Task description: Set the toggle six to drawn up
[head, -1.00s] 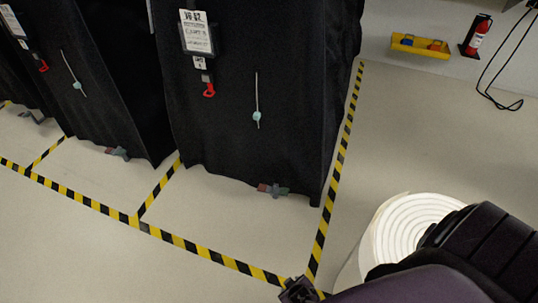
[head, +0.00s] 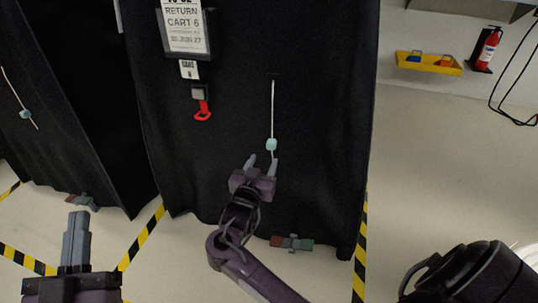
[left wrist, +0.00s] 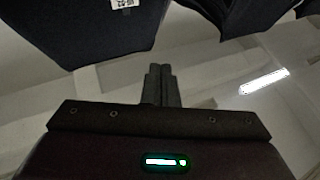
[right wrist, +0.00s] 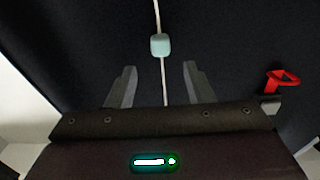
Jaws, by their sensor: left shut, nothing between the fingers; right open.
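My right gripper (head: 262,164) is open just below the toggle. In the right wrist view the cord runs between the open fingers (right wrist: 160,72), and the toggle (right wrist: 160,44) sits just beyond the fingertips, apart from them. My left gripper (head: 78,216) is shut and empty, low at the left, away from the cart.
A red pull handle (head: 203,110) hangs left of the cord. A red and green pedal-like part (head: 292,243) sits at the cart's foot. Another covered cart (head: 80,110) with its own toggle (head: 25,114) stands left.

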